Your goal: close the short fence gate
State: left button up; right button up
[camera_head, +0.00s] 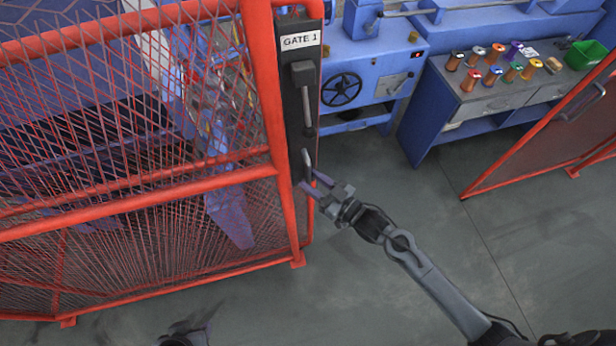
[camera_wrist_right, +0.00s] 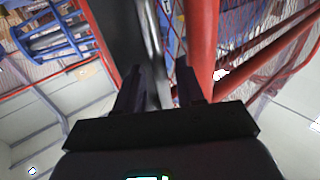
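A red mesh fence panel (camera_head: 140,190) stands at the left of the head view. A dark plate (camera_head: 292,75) on its red end post bears a "GATE 1" label (camera_head: 300,40), a lever (camera_head: 304,98) and a lower metal handle (camera_head: 306,164). My right gripper (camera_head: 312,188) is at the lower handle. In the right wrist view, its two dark fingers (camera_wrist_right: 160,88) are apart, with a grey bar (camera_wrist_right: 150,50) between them; contact is unclear. Another red mesh panel with a grey pull handle (camera_head: 582,103) stands at the right.
A blue machine (camera_head: 375,62) with a black handwheel (camera_head: 341,90) stands behind the post. A blue workbench (camera_head: 500,90) holds several coloured spools and a green bin (camera_head: 586,54).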

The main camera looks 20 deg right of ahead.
jog(key=shift+x, duration=1)
jog(key=shift+c, duration=0.3)
grip_shut()
